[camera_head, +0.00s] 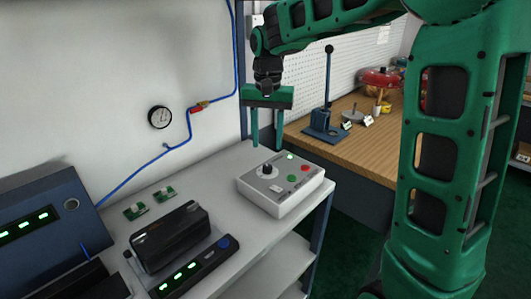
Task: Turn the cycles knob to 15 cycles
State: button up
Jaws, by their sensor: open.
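A white control box (284,199) sits near the right end of the grey bench top. On its upper face are a black knob (267,169) at the left, a small green light, a red button (305,167) and a green button (291,178). The dial marks around the knob are too small to read. My gripper (267,143) points down with its two fingers apart, empty. Its fingers are above and behind the box in the picture, and I cannot tell how far they are from the knob.
A black box (168,238), a dark panel (193,270) with green displays and small green boards (134,211) stand left on the bench. A blue hose (140,175) and a gauge (159,117) are on the wall. A wooden bench (345,150) holds a blue lever press (325,125).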

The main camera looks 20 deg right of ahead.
jog(key=shift+r, duration=1.3)
